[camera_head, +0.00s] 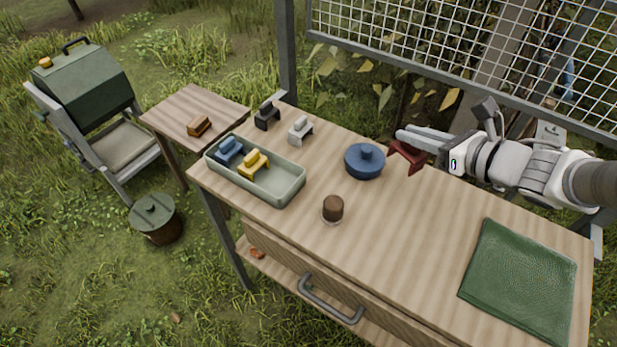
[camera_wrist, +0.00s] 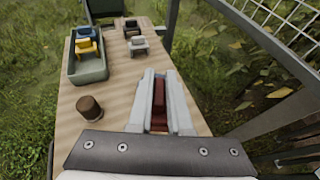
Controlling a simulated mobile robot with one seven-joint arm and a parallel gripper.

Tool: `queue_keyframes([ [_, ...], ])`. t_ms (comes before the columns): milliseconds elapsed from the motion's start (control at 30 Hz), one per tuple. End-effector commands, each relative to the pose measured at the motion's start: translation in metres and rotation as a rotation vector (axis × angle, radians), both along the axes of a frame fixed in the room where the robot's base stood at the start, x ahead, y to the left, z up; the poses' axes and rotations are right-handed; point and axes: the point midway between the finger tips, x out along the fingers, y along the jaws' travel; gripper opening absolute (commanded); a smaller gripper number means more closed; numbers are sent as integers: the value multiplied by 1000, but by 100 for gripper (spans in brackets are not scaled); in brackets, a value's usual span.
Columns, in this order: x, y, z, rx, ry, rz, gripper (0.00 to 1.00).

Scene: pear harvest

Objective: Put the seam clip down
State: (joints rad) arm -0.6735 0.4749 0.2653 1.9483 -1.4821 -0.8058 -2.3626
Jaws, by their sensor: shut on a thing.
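A dark red clip (camera_head: 408,157) hangs between the fingers of my gripper (camera_head: 404,136), near the table's back edge. In the wrist view the red clip (camera_wrist: 159,103) shows between the two pale fingers (camera_wrist: 161,80), which are shut on it. I cannot tell whether its lower end touches the wooden table (camera_head: 400,235). A blue lidded pot (camera_head: 365,161) stands just left of it. Similar clips are a grey one (camera_head: 300,129) and a black one (camera_head: 267,115) on the table's far left, and a blue one (camera_head: 229,151) and a yellow one (camera_head: 253,163) in a tray.
The grey-green tray (camera_head: 288,190) stands at the table's left end. A brown-topped jar (camera_head: 333,208) is near the middle, a green cloth (camera_head: 520,280) at the right. The wire mesh frame (camera_head: 450,60) rises behind. Bare wood lies between the pot and the cloth.

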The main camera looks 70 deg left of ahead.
Motion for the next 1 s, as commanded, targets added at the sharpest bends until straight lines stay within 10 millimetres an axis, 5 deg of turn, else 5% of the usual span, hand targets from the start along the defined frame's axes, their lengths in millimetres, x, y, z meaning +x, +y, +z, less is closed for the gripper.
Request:
queue_keyframes([
  [200, -85, 23, -10, 2, 0, 232, 0],
  [400, -128, 28, -9, 1, 0, 349, 0],
  [1000, -138, 29, 7, -19, -17, 379, 0],
])
